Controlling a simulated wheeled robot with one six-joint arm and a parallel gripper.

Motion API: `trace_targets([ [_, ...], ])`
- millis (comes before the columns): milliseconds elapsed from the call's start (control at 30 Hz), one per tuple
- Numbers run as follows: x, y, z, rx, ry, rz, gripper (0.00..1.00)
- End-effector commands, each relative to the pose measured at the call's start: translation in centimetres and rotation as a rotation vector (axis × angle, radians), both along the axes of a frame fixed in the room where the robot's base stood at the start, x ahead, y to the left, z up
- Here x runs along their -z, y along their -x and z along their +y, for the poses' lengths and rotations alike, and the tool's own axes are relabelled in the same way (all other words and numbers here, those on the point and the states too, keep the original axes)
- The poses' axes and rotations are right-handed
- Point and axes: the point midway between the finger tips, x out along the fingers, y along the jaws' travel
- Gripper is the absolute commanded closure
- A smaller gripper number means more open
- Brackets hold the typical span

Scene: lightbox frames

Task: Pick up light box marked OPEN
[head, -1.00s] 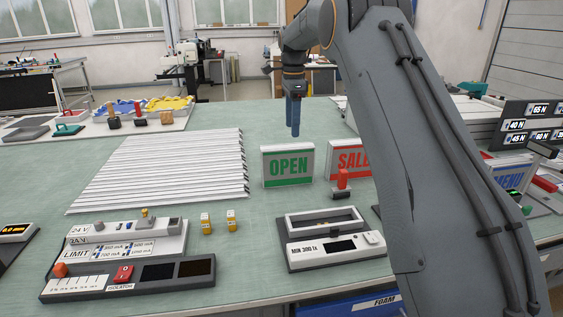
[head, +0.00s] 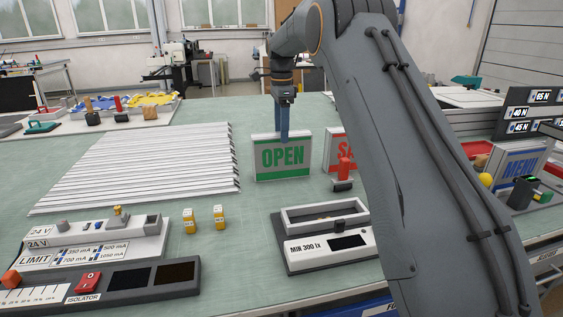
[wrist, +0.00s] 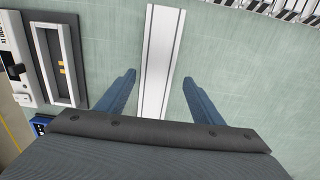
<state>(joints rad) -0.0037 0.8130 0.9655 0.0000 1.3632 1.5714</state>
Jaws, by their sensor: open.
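The light box marked OPEN (head: 282,157) stands upright on the green table, with green letters on a pale face and a green lower band. My gripper (head: 284,137) points down at its top edge, and its blue fingers overlap the upper part of the sign in the head view. In the wrist view the box shows from above as a white strip with a grey line (wrist: 163,40). The open fingers (wrist: 159,76) lie on either side of the strip, with table cloth visible between each finger and it. I see no contact.
A red SALE light box (head: 334,150) stands close on the right, partly behind my arm. A red-handled tool (head: 344,172) and the MIN 300 lx tray (head: 282,240) are in front. White strips (head: 140,165) lie to the left. A MENU sign (head: 521,167) is at right.

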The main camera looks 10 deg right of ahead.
Motion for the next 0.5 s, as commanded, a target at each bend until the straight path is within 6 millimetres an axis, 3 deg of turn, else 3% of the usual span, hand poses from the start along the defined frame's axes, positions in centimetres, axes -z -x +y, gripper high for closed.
trace_targets([
  [500,5.6,0.8,-0.1,0.003,0.000,0.003,0.39],
])
